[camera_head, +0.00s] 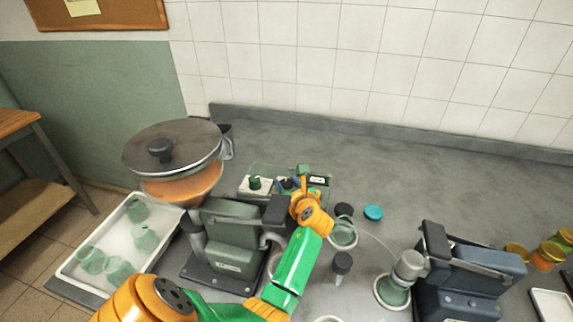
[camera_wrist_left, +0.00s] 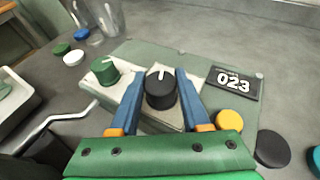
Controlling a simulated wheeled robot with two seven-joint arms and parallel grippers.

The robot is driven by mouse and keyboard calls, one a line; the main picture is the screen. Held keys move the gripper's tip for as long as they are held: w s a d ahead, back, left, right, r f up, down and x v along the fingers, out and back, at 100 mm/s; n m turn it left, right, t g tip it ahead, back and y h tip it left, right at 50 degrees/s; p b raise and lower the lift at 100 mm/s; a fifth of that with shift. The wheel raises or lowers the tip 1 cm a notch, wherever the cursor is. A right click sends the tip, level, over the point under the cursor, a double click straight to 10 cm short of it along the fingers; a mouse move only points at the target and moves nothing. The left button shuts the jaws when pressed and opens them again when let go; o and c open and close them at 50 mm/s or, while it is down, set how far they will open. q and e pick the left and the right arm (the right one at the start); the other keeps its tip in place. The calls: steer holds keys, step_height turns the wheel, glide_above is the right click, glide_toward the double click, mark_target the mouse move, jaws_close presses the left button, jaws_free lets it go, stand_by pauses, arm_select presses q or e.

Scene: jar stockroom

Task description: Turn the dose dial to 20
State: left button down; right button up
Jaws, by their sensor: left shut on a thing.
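A black dial (camera_wrist_left: 161,92) with a white pointer line sits on the light top of a control box (camera_wrist_left: 205,120). My left gripper (camera_wrist_left: 156,78) has its blue fingers on either side of the dial, shut on it. The pointer aims roughly away from my wrist. The display (camera_wrist_left: 234,83) beside it reads 023; it also shows in the head view (camera_head: 318,181), too small to read there. A green knob (camera_wrist_left: 104,70) with a white mark stands left of the dial. In the head view my left gripper (camera_head: 287,184) mostly hides the dial. My right gripper is out of view.
A machine with a lidded copper hopper (camera_head: 180,188) stands left of my arm. A white tray (camera_head: 72,268) holds several green jars. A dark blue-grey machine (camera_head: 470,285) stands right. Loose lids, including a teal one (camera_head: 373,213), lie near the box. The back counter is clear.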

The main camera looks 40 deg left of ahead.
arm_select(q)
steer(key=shift+n+g, duration=0.3)
steer(key=shift+n+g+y, duration=0.4)
steer(key=shift+n+g, duration=0.2)
steer(key=shift+g, duration=0.1)
steer(key=shift+f+n+g+y+b, duration=0.2)
steer(key=shift+n+g+y+b, duration=0.1)
steer(key=shift+n+g+b, duration=0.4)
steer(key=shift+f+n+g+b, duration=0.1)
steer(key=shift+n+g+b, duration=0.8)
steer(key=shift+g+b, duration=0.3)
steer(key=shift+n+g+b, duration=0.7)
steer(key=shift+b, duration=0.35)
